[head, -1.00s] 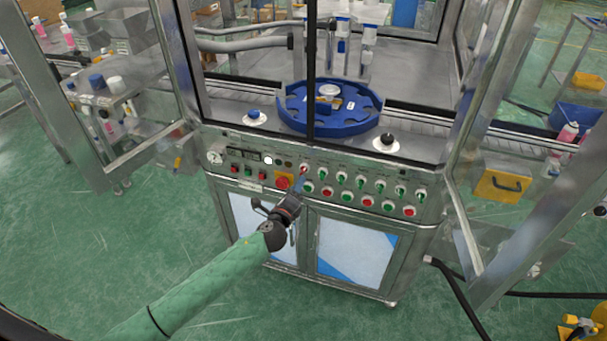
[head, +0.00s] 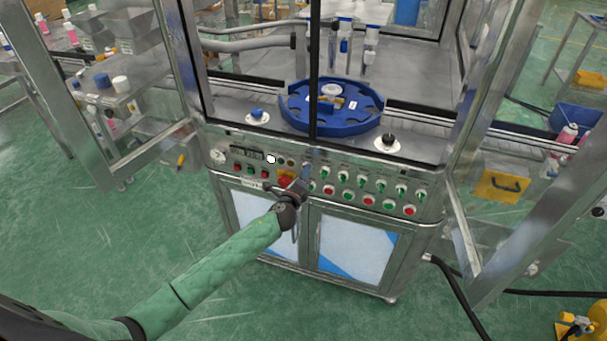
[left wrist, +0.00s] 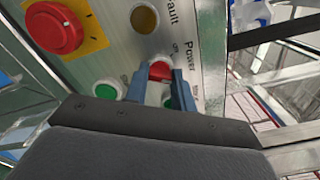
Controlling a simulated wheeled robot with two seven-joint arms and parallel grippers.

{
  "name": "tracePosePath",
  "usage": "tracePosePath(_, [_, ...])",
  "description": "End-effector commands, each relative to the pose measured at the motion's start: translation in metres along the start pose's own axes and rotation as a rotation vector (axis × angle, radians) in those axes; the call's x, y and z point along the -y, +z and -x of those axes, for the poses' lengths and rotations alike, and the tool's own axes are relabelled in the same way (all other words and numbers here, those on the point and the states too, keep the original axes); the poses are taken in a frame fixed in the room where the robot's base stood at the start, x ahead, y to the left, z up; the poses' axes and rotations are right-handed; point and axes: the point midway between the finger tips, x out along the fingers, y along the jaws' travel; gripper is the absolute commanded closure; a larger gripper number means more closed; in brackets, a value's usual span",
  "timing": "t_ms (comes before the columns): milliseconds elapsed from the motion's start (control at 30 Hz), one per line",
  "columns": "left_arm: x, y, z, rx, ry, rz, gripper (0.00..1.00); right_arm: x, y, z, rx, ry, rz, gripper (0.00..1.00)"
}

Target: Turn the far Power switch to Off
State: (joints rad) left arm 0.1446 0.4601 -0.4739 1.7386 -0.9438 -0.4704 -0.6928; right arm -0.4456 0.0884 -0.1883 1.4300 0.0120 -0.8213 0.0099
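The far Power switch is a red knob (left wrist: 160,70) beside the printed word "Power" in the left wrist view. My left gripper (left wrist: 160,78) has its two blue fingers on either side of the knob, with a gap between them. I cannot tell whether the fingertips touch it. In the head view my left gripper (head: 304,174) is at the upper row of the control panel (head: 235,181) and hides the switch. The knob's turned position cannot be read clearly. My right gripper is in neither view.
A red emergency button on a yellow plate (left wrist: 62,25) sits close by, with a green button (left wrist: 108,90) below. Several green and red switches and buttons continue to the right along the panel. A blue turntable (head: 330,112) and open glazed doors stand above and beside it.

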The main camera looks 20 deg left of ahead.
Motion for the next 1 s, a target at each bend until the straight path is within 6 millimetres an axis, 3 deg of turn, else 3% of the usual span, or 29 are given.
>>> tracePosePath(33, [-0.001, 0.0, 0.0, 0.0, 0.001, 0.0, 0.88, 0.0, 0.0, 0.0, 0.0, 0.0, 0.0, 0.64])
tracePosePath(100, [-0.001, 0.0, 0.0, 0.0, 0.001, 0.0, 0.97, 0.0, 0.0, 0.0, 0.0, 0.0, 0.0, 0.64])
tracePosePath(467, [-0.002, -0.001, 0.0, 0.0, 0.001, 0.056, 0.97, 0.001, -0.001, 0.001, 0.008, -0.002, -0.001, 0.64])
tracePosePath(1000, [-0.003, -0.002, 0.0, 0.001, 0.001, 0.492, 0.97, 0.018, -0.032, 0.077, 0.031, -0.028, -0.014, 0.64])
